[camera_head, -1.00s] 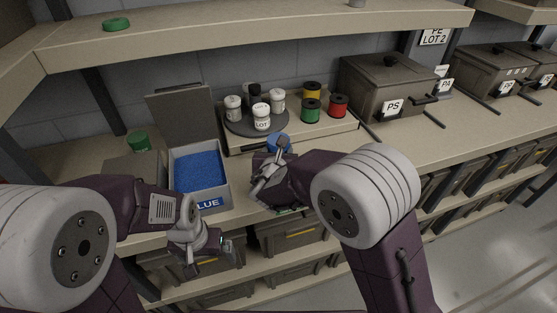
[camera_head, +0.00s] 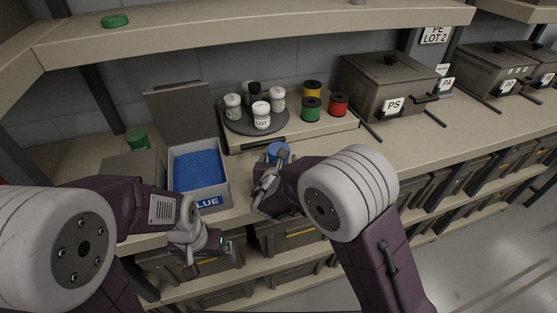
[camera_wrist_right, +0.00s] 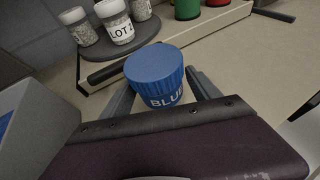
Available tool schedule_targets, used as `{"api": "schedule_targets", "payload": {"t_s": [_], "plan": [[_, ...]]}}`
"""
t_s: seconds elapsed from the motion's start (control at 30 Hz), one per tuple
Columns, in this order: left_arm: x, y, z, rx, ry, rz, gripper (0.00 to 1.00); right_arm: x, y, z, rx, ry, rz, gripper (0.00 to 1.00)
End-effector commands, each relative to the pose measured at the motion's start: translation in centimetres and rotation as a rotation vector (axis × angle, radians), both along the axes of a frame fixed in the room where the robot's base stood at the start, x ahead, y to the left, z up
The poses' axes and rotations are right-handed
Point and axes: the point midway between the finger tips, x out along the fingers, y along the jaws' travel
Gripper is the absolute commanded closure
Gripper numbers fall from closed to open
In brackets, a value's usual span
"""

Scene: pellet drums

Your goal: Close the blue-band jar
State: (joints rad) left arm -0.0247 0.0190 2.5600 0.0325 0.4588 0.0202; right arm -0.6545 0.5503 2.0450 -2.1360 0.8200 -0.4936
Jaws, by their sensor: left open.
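A jar with a blue ribbed lid and a blue band reading "BLUE", the blue-band jar (camera_wrist_right: 156,76), stands in the middle of the right wrist view. The lid appears to sit level on top. In the head view only its blue top (camera_head: 278,151) shows, beyond my right gripper (camera_head: 266,178). The fingers of my right gripper lie on both sides of the jar; I cannot tell whether they press on it. The lower part of the jar is hidden by my wrist. My left gripper (camera_head: 212,258) is open and empty, low in front of the counter edge.
An open bin of blue pellets (camera_head: 198,170) stands left of the jar. A lidded PS bin (camera_head: 385,85) stands right. The counter right of the jar is clear.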

Motion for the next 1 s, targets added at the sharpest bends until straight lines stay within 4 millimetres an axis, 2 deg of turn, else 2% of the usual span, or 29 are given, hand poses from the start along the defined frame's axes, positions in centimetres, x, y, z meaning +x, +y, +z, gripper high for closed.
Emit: {"api": "schedule_targets", "payload": {"t_s": [0.23,0.33,0.47,0.6,0.8,1.0], "plan": [[0.0,0.0,0.1,0.000,0.000,0.000,0.00,0.0,0.0,0.1,0.000,0.000,0.000,0.30],[0.0,0.0,0.8,0.000,0.000,0.000,0.00,-0.1,0.0,0.7,-0.001,0.000,0.000,0.30],[0.0,0.0,0.2,0.000,0.000,0.000,0.00,-2.3,0.3,1.3,0.001,-0.001,0.004,0.30],[0.0,0.0,0.1,0.000,0.000,0.000,0.00,-5.5,0.6,2.7,0.002,-0.001,0.006,0.30],[0.0,0.0,0.2,0.000,0.000,0.000,0.00,-9.3,0.8,4.2,0.001,-0.001,0.003,0.30],[0.0,0.0,0.3,0.000,0.000,0.000,0.00,-10.9,0.9,4.9,0.000,0.000,0.001,0.30]]}}
